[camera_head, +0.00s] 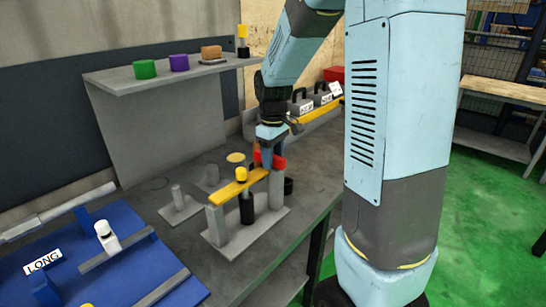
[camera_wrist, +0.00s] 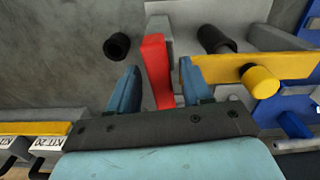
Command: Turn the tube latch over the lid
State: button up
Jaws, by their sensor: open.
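A fixture on a grey base plate (camera_head: 228,241) stands on the bench. A yellow bar (camera_head: 229,193) with a round yellow knob (camera_head: 241,174) lies across it, above a black tube (camera_head: 246,209). A red bar (camera_head: 279,163) sits at the top of the taller grey post (camera_head: 276,188). I cannot tell which bar is the tube latch. My gripper (camera_head: 266,152) points down at the red bar. In the wrist view my gripper (camera_wrist: 160,66) is open, with the red bar (camera_wrist: 156,60) between its fingers. The yellow bar (camera_wrist: 225,69) is right of the fingers.
A black cup (camera_wrist: 117,46) stands beside the fixture. A shelf (camera_head: 140,78) with coloured caps is behind. A blue tray (camera_head: 60,262) with a white bottle (camera_head: 107,237) is at the front left. Labelled boxes (camera_head: 300,103) stand at the back. Bare bench lies around the fixture.

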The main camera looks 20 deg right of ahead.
jog(key=shift+c, duration=0.2)
grip_shut()
dwell(0.3)
